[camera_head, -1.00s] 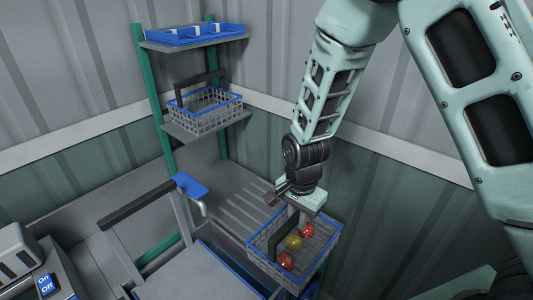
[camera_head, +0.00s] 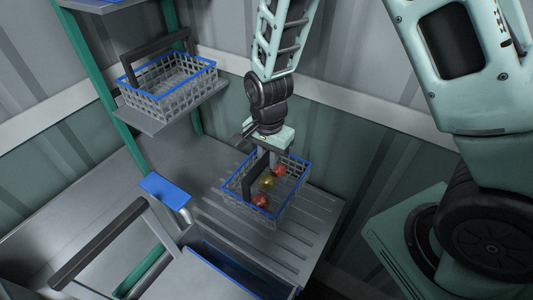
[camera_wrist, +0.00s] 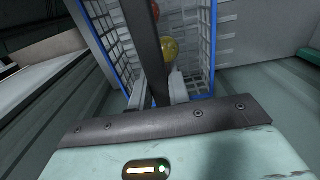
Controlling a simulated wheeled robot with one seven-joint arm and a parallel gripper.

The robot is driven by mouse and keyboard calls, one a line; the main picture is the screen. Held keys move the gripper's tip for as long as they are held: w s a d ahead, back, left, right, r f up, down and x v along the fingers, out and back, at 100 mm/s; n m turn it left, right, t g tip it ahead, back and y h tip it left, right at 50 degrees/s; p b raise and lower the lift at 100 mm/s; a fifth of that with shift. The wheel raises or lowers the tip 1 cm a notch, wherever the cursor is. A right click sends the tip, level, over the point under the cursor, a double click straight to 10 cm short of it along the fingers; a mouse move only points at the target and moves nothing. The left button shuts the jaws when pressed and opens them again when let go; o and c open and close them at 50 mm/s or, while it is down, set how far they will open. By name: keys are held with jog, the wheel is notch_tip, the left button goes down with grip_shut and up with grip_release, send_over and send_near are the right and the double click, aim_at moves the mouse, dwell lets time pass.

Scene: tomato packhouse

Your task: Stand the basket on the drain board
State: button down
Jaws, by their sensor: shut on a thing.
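A grey mesh basket with a blue rim (camera_head: 290,206) holds red tomatoes (camera_head: 260,200) and a yellow one (camera_head: 267,182). My gripper (camera_head: 264,152) is shut on the basket's dark handle, above the basket. In the wrist view the handle (camera_wrist: 146,45) runs up between the basket's blue-edged walls (camera_wrist: 213,35), with the yellow tomato (camera_wrist: 170,50) beside it. The basket looks roughly level. It appears in front of the grooved drain board (camera_head: 313,210), within its outline. I cannot tell whether its bottom touches the board.
A blue-rimmed sink opening (camera_head: 240,268) lies in front of the board, with a tap with a blue lever (camera_head: 165,189) to its left. A second, empty basket (camera_head: 170,88) stands on a shelf (camera_head: 160,122) at the back left. Corrugated walls close off the back.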

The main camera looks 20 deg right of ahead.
aim_at(268, 180)
jog(key=shift+f+b, duration=2.65)
jog(key=shift+f, duration=0.9)
jog(key=shift+f+b, duration=0.4)
jog(key=shift+f, duration=0.2)
jog(key=c, duration=1.3)
grip_release()
jog(key=shift+c, duration=1.3)
notch_tip(268, 180, up, 7)
jog(key=p, duration=0.6)
